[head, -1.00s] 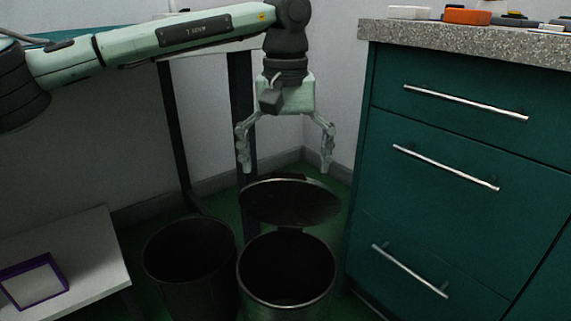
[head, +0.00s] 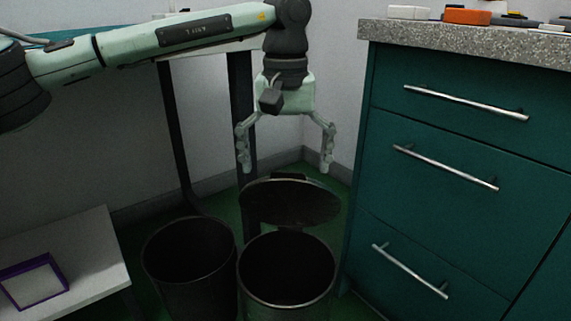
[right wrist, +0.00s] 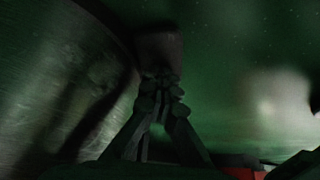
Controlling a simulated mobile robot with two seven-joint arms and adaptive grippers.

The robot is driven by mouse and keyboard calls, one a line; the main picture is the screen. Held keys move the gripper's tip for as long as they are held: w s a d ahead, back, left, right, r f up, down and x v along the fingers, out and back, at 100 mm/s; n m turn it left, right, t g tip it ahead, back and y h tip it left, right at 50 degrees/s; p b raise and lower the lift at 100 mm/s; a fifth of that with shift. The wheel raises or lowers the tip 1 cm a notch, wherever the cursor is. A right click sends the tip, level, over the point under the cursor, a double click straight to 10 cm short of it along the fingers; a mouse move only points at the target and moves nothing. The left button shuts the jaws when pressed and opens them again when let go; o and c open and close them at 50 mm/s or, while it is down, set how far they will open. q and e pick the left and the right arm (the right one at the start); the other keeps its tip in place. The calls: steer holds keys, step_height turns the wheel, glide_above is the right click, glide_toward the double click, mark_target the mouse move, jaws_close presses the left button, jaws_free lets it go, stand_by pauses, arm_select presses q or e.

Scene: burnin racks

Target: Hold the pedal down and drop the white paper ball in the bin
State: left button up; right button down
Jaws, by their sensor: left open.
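The pedal bin (head: 334,283) stands on the floor with its round lid (head: 290,203) raised behind the opening. Its inside is dark, and I see no white paper ball there or elsewhere. My left gripper (head: 285,165) hangs pointing down above the raised lid, open and empty. In the right wrist view the brushed metal side of the bin (right wrist: 75,85) fills the left. My right gripper (right wrist: 160,88) is low beside it, fingers together. A dark block (right wrist: 158,45), which looks like the pedal, is at the fingertips. I cannot tell how firmly they touch.
A second dark, open bin (head: 190,285) stands just left of the pedal bin. A green drawer cabinet (head: 450,145) with a stone top is close on the right. A low white table (head: 95,255) with a purple-edged box (head: 35,283) is at the lower left.

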steer(key=shift+s+d, duration=0.1)
steer(key=shift+r+p, duration=2.95)
steer(key=shift+r, duration=0.55)
